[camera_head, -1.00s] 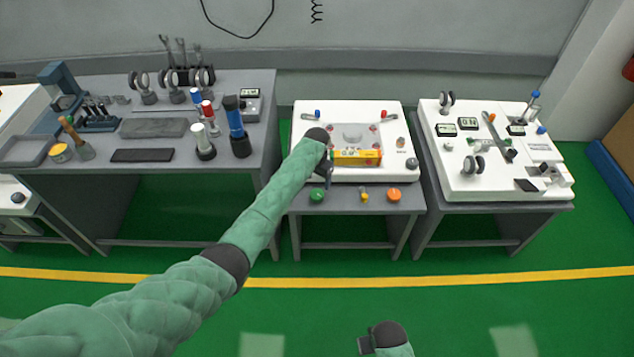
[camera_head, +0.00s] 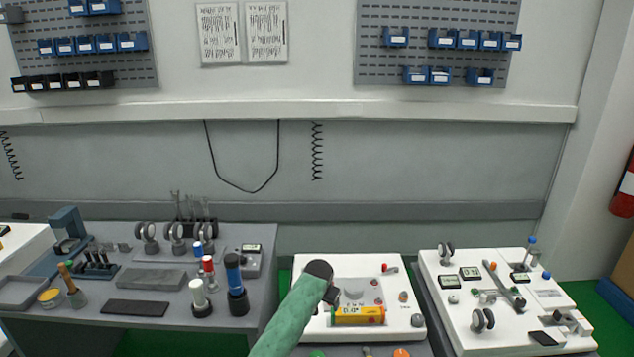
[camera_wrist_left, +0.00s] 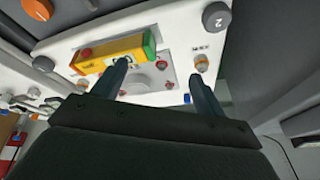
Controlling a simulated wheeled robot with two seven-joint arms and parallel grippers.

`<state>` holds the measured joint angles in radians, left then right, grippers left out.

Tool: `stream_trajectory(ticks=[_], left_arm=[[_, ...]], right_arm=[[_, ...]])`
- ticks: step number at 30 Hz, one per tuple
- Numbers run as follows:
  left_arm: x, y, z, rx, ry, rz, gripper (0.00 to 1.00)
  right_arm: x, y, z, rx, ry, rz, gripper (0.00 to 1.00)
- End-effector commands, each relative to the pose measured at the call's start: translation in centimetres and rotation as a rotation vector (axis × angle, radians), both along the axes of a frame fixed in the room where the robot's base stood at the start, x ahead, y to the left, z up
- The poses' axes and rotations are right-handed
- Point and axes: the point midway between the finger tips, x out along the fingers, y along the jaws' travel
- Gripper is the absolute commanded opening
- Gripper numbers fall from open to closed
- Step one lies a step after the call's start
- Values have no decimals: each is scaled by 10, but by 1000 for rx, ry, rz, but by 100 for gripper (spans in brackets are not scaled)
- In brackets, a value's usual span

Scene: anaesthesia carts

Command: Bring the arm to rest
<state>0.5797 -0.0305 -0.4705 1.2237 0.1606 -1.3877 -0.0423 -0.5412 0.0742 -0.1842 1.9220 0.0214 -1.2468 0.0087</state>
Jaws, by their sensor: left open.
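My left gripper (camera_head: 331,297) reaches over the left part of a white console (camera_head: 390,268) on the middle table in the head view. Its jaws are open. In the left wrist view the two dark fingers (camera_wrist_left: 160,83) stand apart, with no object clearly held between them. A yellow box (camera_head: 358,316) with a small display, an orange-red end and a green end lies at the console's front. It also shows in the left wrist view (camera_wrist_left: 108,54), partly behind one fingertip; I cannot tell whether they touch. My right gripper is not in view.
A grey workbench (camera_head: 140,307) with tools and cylinders stands to the left. Another white panel (camera_head: 455,315) with gauges and displays stands to the right. Pegboards with blue bins (camera_head: 440,76) hang on the wall.

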Motion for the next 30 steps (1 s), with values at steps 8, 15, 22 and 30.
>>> stream_trajectory(ticks=[8, 15, 22, 30], left_arm=[[-10, 16, 51, -86, -164, 51, 72], [-54, 44, 41, -134, -223, 105, 72], [-121, 80, 7, -159, -232, 163, 72], [-211, 120, -46, -153, -184, 218, 72]], right_arm=[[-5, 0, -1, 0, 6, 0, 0], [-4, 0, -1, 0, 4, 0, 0], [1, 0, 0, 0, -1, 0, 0], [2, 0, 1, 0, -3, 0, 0]])
